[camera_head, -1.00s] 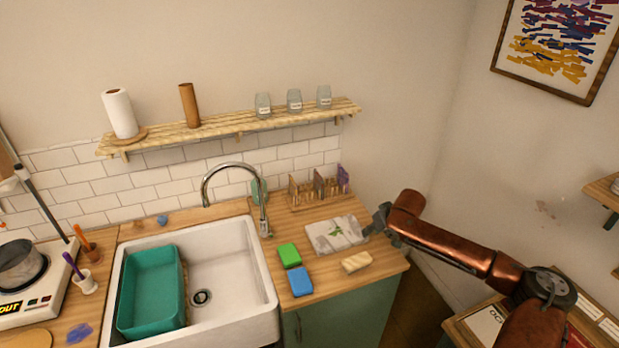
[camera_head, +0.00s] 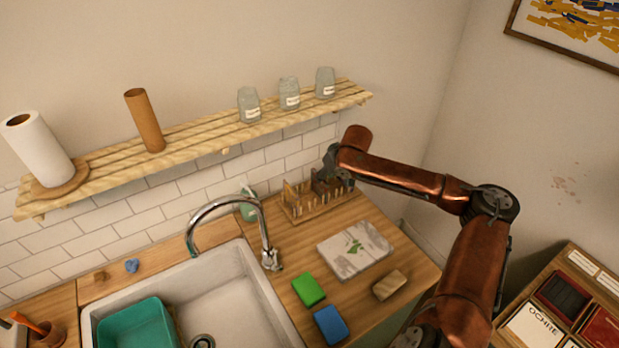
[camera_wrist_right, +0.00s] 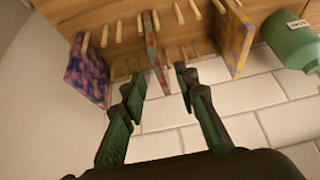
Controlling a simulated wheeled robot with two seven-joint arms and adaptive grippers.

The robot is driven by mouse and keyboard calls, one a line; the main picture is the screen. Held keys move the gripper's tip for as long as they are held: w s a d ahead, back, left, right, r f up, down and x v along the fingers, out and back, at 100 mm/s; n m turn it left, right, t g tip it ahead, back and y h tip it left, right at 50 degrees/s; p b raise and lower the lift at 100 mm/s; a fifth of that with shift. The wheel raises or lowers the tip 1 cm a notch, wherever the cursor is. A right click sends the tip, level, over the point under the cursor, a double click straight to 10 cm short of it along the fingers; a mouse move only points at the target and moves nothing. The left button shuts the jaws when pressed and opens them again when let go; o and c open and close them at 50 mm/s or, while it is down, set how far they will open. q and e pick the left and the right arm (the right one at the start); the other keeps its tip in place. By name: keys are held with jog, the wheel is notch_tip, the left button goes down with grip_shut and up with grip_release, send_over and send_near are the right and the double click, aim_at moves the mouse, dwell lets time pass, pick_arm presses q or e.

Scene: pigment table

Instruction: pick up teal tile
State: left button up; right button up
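A thin tile with a teal face and reddish patches (camera_wrist_right: 152,45) stands on edge between the pegs of a wooden rack (camera_wrist_right: 200,12) in the right wrist view. My right gripper (camera_wrist_right: 160,85) is open and empty, its two fingers apart and pointing at that tile, which lies just beyond the fingertips, roughly between them. In the head view my right gripper (camera_head: 332,165) is at the rack (camera_head: 318,206) and hides most of the tiles. My left gripper is not in view.
A purple-pink tile (camera_wrist_right: 87,72) and an orange-purple tile (camera_wrist_right: 236,40) flank the teal one. A green bottle (camera_wrist_right: 292,40) stands beside the rack. The faucet (camera_head: 230,205) rises left of the rack.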

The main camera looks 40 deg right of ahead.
jog(key=shift+w+f, duration=0.25)
jog(key=shift+w, duration=0.25)
jog(key=b, duration=0.1)
send_over(319, 196)
jog(key=f, duration=0.6)
jog(key=shift+w+d, duration=0.3)
jog(key=shift+w, duration=0.05)
grip_shut()
